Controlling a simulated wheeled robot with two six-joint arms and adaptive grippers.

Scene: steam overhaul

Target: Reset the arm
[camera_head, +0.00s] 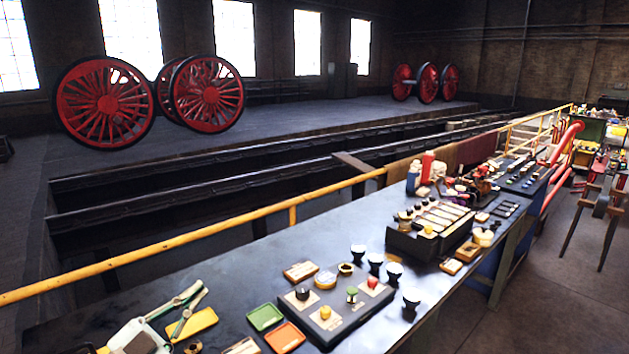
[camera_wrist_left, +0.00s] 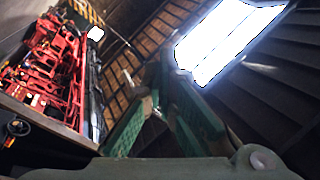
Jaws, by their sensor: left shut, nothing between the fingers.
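My left gripper (camera_head: 204,288) is low at the left of the head view, over the near end of the dark workbench (camera_head: 235,285). Its two grey-green fingers come together toward their tips and hold nothing. A yellow tray (camera_head: 195,323) shows just below and beside the fingers. In the left wrist view the green fingers of the gripper (camera_wrist_left: 154,85) point up, away from the bench. My right gripper is in neither view.
A green tray (camera_head: 264,317), an orange tray (camera_head: 284,338) and a panel with knobs (camera_head: 335,312) lie right of the gripper. A yellow rail (camera_head: 230,222) runs behind the bench. Red machinery (camera_wrist_left: 50,65) and a bright window (camera_wrist_left: 225,40) show in the wrist view.

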